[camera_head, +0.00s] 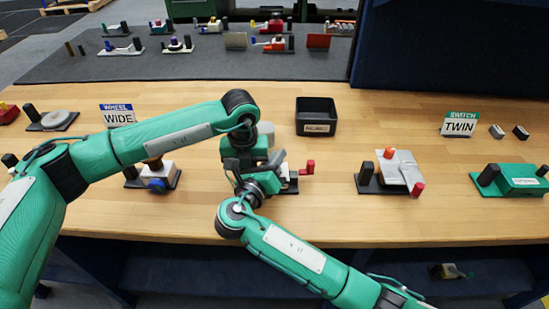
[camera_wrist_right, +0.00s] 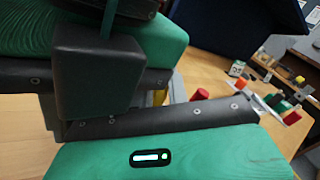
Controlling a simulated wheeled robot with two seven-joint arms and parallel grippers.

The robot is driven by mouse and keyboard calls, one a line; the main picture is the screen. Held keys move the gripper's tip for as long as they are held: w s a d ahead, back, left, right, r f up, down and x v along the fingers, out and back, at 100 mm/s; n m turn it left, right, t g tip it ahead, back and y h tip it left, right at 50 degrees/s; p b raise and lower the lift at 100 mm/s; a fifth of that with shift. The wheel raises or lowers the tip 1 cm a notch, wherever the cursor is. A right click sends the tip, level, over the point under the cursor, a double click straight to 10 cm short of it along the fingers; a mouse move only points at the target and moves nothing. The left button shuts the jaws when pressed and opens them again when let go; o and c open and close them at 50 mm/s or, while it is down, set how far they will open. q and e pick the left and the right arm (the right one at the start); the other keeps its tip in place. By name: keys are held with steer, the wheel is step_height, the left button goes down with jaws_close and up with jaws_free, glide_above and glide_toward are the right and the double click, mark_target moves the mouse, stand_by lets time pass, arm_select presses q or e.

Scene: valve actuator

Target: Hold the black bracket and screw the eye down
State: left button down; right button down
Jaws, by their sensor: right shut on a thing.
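The unit with the black bracket (camera_head: 291,182) stands on the wooden bench at the middle of the head view, with a red part (camera_head: 308,168) at its right. My arms and grippers hide most of it. My right gripper (camera_head: 268,182) is at the unit's left side, shut on a dark piece that I take to be the black bracket. In the right wrist view the dark finger pads of this gripper (camera_wrist_right: 150,104) run across the picture, beside a dark block (camera_wrist_right: 97,72). My left gripper (camera_head: 262,155) is just above the right one; its fingers are hidden. I cannot make out the eye.
A black bin (camera_head: 316,115) stands behind the unit. A unit with a blue knob (camera_head: 156,183) is to the left, and a grey plate unit (camera_head: 400,170) is to the right. A WHEEL sign (camera_head: 117,114) and a SWITCH sign (camera_head: 459,124) stand on the bench.

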steer(key=shift+d+r+h, duration=0.15)
steer(key=shift+h, duration=0.15)
steer(key=c, duration=1.5)
jaws_free()
steer(key=shift+d, duration=0.1)
steer(key=shift+s+a, duration=0.1)
steer(key=shift+a, duration=0.1)
steer(key=shift+s+a, duration=0.15)
steer(key=shift+s, duration=0.15)
steer(key=v, duration=1.1)
steer(key=shift+s+r, duration=0.1)
